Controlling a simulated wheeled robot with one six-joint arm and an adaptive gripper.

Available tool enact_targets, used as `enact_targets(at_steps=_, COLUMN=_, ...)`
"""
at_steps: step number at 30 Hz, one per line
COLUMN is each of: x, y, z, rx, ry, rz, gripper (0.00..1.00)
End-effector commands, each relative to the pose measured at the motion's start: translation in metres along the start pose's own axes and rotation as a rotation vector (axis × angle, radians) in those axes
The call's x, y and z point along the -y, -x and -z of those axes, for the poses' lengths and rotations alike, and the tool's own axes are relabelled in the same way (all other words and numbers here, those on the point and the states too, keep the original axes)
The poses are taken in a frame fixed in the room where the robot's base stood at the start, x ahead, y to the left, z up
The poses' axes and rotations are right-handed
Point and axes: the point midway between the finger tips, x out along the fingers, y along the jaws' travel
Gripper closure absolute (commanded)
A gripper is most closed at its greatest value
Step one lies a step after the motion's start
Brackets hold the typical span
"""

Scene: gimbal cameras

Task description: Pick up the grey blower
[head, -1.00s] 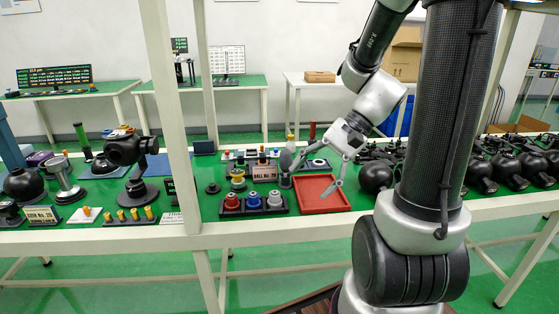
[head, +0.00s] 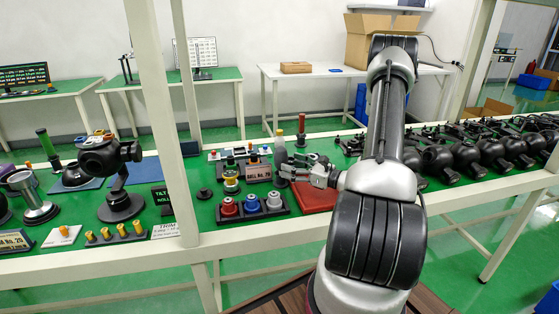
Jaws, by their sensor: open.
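The grey blower (head: 280,151) stands upright on the green worktop, behind the row of coloured jars. It is a dark grey bulb, and its lower part is partly hidden by my gripper. My gripper (head: 287,169) is low over the bench, pointing left, with its fingers apart at the blower's lower right side. I cannot tell whether the fingers touch the blower or lie around it.
A black holder with red, blue and white jars (head: 252,206) stands in front. A red tray (head: 316,198) lies under my gripper. Black domed devices (head: 467,157) line the right side. A white frame post (head: 160,120) rises at left.

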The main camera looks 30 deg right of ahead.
Motion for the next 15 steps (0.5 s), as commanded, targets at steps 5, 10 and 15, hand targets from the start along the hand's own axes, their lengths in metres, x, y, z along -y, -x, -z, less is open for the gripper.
enact_targets(at_steps=5, x=-0.001, y=-0.028, z=0.000, rx=-0.001, ry=0.001, rz=-0.005, gripper=0.31)
enact_targets(at_steps=10, x=0.000, y=-0.049, z=0.000, rx=-0.002, ry=0.001, rz=-0.004, gripper=0.31)
enact_targets(at_steps=15, x=0.000, y=-0.052, z=0.000, rx=-0.001, ry=0.000, rz=-0.003, gripper=0.31)
